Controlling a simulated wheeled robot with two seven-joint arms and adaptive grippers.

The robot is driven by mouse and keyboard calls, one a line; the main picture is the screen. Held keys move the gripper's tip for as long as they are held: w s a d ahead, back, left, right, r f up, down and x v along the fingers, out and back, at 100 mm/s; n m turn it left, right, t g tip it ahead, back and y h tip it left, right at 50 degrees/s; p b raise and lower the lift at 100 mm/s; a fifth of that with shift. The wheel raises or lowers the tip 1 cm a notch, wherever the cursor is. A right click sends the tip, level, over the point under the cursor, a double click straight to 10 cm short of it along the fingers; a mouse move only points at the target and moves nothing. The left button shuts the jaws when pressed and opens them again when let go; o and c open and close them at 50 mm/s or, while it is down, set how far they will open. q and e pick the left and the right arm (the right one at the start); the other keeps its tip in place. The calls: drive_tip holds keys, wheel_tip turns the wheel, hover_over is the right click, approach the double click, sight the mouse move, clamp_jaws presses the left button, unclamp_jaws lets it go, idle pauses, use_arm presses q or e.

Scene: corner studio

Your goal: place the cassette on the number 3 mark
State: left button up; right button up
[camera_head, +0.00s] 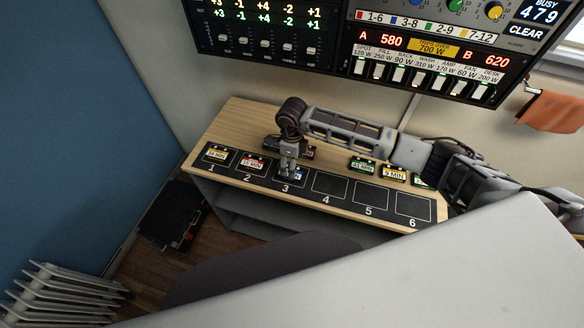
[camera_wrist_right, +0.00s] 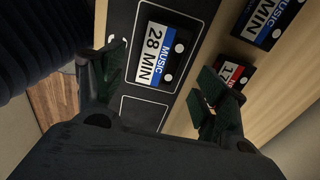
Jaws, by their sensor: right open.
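A cassette with a blue-striped label reading "MUSIC 28 MIN" (camera_wrist_right: 160,48) lies flat inside a white outline on the black strip in the right wrist view. In the head view this blue-labelled cassette (camera_head: 298,174) is at the number 3 mark (camera_head: 284,186), partly hidden by my right gripper (camera_head: 287,175). My right gripper also shows in the wrist view (camera_wrist_right: 160,85), its fingers spread wide with the cassette between and beyond them, and nothing is held. My left gripper is not in view.
Marks 4 (camera_head: 328,185), 5 (camera_head: 371,195) and 6 (camera_head: 413,207) are bare. Green (camera_head: 363,165) and yellow (camera_head: 395,174) cassettes lie behind the strip. A red-labelled cassette (camera_wrist_right: 231,75) lies near one finger.

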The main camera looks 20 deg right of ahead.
wheel_tip(320, 180, up, 8)
drive_tip(key=b, duration=0.1)
idle(0.4)
drive_tip(key=shift+d, duration=0.15)
idle(0.3)
